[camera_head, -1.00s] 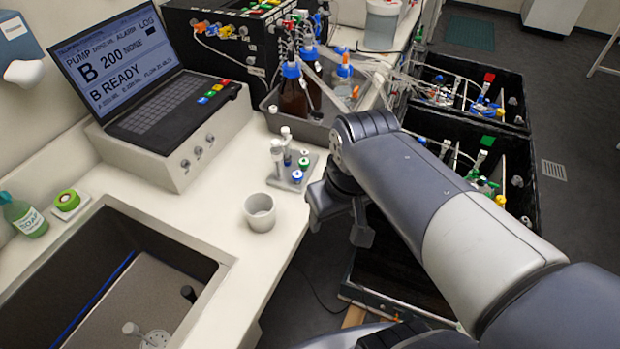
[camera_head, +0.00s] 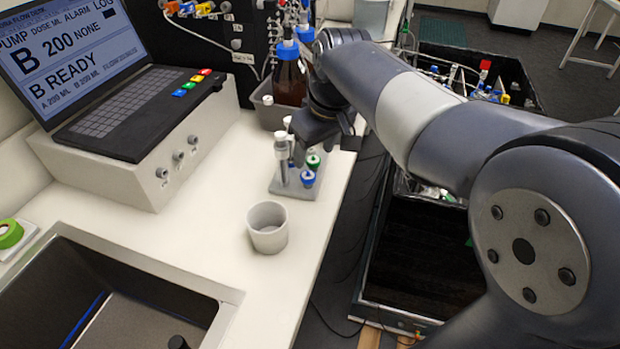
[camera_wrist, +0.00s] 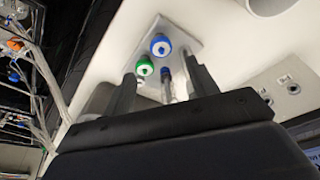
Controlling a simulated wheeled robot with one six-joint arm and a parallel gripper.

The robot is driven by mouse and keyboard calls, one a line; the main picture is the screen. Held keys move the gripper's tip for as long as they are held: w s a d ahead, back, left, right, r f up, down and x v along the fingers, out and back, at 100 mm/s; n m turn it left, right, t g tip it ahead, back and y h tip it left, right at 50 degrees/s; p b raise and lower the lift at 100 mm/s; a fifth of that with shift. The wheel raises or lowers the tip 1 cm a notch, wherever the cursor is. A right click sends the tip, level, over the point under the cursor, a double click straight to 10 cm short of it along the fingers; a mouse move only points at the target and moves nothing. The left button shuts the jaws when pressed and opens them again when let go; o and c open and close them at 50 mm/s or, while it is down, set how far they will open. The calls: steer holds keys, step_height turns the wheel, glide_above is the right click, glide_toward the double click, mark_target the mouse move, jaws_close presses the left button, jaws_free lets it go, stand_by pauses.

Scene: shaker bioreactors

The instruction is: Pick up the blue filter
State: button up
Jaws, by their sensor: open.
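A small grey rack (camera_head: 284,188) stands on the white counter, with a blue-ringed filter (camera_head: 308,178) near its front right corner. A green-ringed one (camera_head: 313,160) sits just behind it, and white-capped pieces (camera_head: 281,140) stand on the left. In the wrist view the blue filter (camera_wrist: 160,45) lies beyond the fingertips, with the green one (camera_wrist: 144,65) and a smaller blue piece (camera_wrist: 165,73) closer to the jaws. My gripper (camera_head: 325,138) is open and empty above the rack's back right part. It partly hides the rack's rear, and its fingers (camera_wrist: 160,70) straddle the view of the rack.
A white cup (camera_head: 268,228) stands in front of the rack. A sink (camera_head: 225,296) lies front left, and a pump unit with a screen (camera_head: 150,165) stands left. Amber bottles (camera_head: 289,80) in a grey tray stand behind. Black crates (camera_head: 420,255) are right, beyond the counter edge.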

mark_target(308, 175)
steer(key=x, duration=0.7)
steer(key=shift+s+b, duration=0.2)
steer(key=shift+b, duration=0.1)
steer(key=shift+c, duration=0.6)
steer(key=c, duration=1)
steer(key=shift+r, duration=0.1)
